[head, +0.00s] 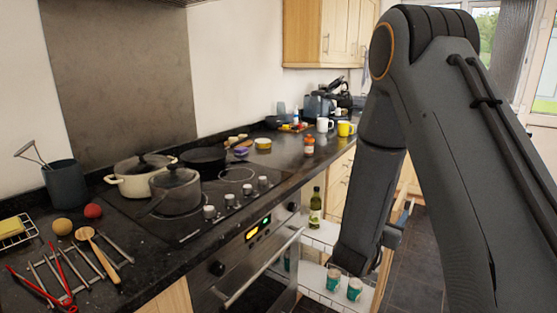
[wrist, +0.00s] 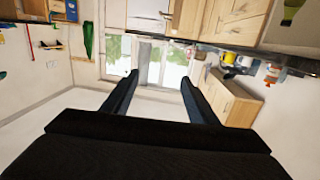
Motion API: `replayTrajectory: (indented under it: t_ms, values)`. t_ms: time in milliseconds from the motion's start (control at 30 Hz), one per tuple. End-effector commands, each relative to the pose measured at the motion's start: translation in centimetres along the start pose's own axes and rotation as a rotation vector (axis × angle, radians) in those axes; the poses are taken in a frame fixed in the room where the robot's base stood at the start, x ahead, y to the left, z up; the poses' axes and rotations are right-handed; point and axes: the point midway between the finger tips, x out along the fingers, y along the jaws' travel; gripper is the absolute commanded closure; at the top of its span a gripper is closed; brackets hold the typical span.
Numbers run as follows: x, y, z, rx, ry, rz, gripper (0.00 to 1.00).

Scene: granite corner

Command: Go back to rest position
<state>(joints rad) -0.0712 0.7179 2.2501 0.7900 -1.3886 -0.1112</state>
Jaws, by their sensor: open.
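My gripper (wrist: 158,88) is open in the wrist view, with its two dark fingers apart and nothing between them. In the head view my arm comes in from the right and bends down in front of the pull-out drawer (head: 318,244). Its lower end is beside the drawer, and a small part of the gripper (head: 398,226) shows there, partly hidden by my arm. An oil bottle (head: 315,208) and two teal-labelled jars (head: 354,289) stand in the drawer. The wrist view looks upside down toward the bright glazed doors (wrist: 150,55).
A dark counter (head: 290,153) runs along the wall with a hob, a cream pot (head: 135,184), a grey pot (head: 176,192), a yellow mug (head: 345,129) and a red-brown bottle (head: 309,145). The oven (head: 245,262) is below. Dark floor (head: 415,275) shows beyond my arm.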

Motion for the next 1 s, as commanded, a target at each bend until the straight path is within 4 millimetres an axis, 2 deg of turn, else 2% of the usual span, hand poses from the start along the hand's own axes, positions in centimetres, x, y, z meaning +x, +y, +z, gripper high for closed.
replayTrajectory:
  t_ms: [333, 533, 667, 800, 900, 1000]
  values:
    - [-1.9, -5.8, 4.4, 0.017, -0.143, -0.148, 0.47]
    - [-5.0, -11.1, 8.8, 0.010, -0.288, -0.295, 0.47]
    - [-9.2, -15.4, 12.9, -0.022, -0.429, -0.434, 0.47]
    - [-14.6, -18.8, 17.3, -0.084, -0.583, -0.577, 0.47]
    - [-18.8, -20.3, 20.3, -0.147, -0.689, -0.672, 0.47]
    - [-23.0, -20.9, 23.1, -0.222, -0.789, -0.758, 0.47]
